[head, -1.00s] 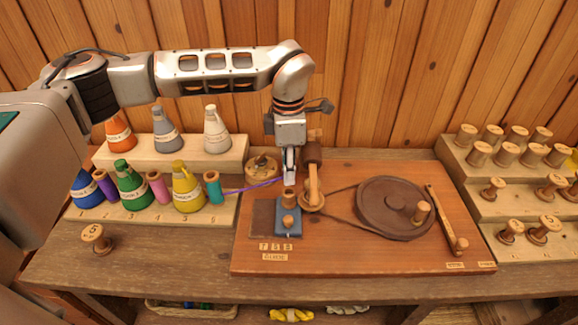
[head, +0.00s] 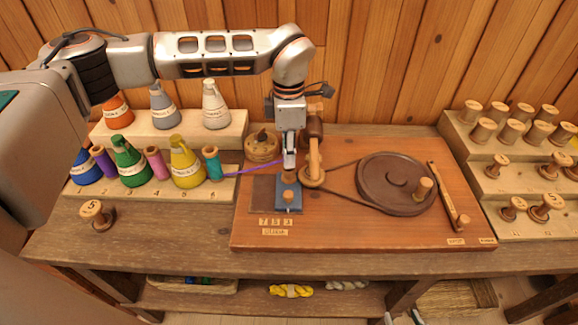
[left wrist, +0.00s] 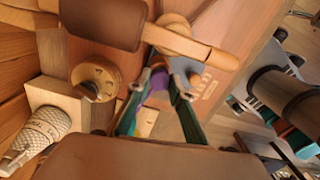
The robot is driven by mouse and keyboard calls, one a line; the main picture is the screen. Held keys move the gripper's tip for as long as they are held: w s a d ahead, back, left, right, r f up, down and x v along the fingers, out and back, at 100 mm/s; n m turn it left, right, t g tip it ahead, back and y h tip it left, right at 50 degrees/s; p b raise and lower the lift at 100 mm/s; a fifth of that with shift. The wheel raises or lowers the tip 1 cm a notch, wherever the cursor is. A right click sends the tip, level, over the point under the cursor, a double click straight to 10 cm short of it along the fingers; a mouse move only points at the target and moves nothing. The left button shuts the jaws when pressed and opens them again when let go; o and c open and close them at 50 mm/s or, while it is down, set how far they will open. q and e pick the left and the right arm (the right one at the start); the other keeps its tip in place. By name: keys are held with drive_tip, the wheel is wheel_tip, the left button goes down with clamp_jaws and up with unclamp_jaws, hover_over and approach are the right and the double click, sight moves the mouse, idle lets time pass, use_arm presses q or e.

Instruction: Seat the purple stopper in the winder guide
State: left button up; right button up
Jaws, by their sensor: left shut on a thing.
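My left gripper (head: 289,165) points down over the winder board, just above a small wooden post (head: 289,178) on a blue block (head: 288,195). In the left wrist view its fingers (left wrist: 159,82) are shut on the purple stopper (left wrist: 157,88), mostly hidden between them. In the head view the fingers hide the stopper. A purple strand (head: 250,167) runs from near the teal spool (head: 212,162) to the gripper. I cannot tell which part is the winder guide, nor whether the stopper touches the post. What looks like my right gripper (head: 404,317) is cut off at the bottom edge.
A wooden arm (head: 314,160) stands close right of the left gripper, and a big brown wheel (head: 395,183) is farther right. A round wooden pot (head: 262,147) is behind left. Cones stand at left, a shelf of spools (head: 515,190) at right.

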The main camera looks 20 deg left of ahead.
use_arm(q)
drive_tip(key=shift+f+b, duration=0.35)
drive_tip(key=shift+f, duration=0.7)
drive_tip(key=o, duration=0.8)
drive_tip(key=shift+r, duration=0.1)
drive_tip(key=o, duration=0.4)
